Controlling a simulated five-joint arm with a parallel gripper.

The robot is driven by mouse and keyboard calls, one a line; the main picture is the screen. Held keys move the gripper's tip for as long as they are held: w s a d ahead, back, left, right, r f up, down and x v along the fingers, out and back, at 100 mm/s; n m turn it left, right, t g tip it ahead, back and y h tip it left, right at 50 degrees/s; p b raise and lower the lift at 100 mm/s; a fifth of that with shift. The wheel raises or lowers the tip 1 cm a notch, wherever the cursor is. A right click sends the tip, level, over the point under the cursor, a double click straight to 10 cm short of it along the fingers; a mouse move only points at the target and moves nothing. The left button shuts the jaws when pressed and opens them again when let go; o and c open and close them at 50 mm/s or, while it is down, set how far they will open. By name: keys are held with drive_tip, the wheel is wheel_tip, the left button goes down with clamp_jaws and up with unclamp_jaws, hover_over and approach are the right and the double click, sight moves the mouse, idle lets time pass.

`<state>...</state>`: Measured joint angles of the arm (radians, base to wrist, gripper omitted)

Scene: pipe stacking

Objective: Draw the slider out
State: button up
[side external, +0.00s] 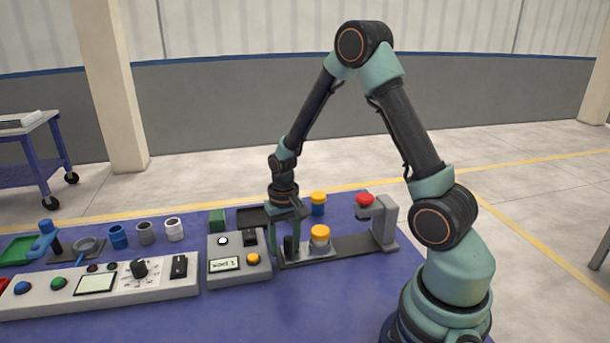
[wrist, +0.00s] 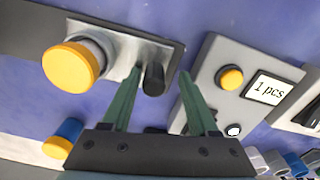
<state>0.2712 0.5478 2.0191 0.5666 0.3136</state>
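The slider is a light metal plate (wrist: 122,50) with an upright black peg (wrist: 154,80) and a yellow-capped jar (wrist: 72,66) on it. In the side view the slider (side external: 309,253) sits at the left end of a dark rail (side external: 352,246), apart from the grey stand with a red knob (side external: 365,199) at the right end. My gripper (side external: 285,246) points down over the peg. In the wrist view my gripper (wrist: 160,74) has its green fingers apart, one on each side of the peg, with a gap showing at the right finger. The fingers look not closed on it.
A grey counter box (side external: 240,262) reading "1 pcs" stands just left of the slider. A blue jar with yellow cap (side external: 318,203) stands behind the rail near a dark tray (side external: 250,217). A long control panel (side external: 100,288) lies further left. The front of the blue table is clear.

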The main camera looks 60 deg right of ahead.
drive_tip(key=shift+s, duration=0.1)
drive_tip(key=shift+r, duration=0.1)
wheel_tip(320, 180, up, 12)
idle(0.6)
drive_tip(key=s+a+r+n+t, duration=0.5)
drive_tip(key=s+a+r, duration=0.3)
drive_tip(key=a+r, duration=0.2)
drive_tip(key=shift+r+n+t, duration=0.3)
drive_tip(key=shift+r+n, duration=0.25)
drive_tip(key=shift+n, duration=0.35)
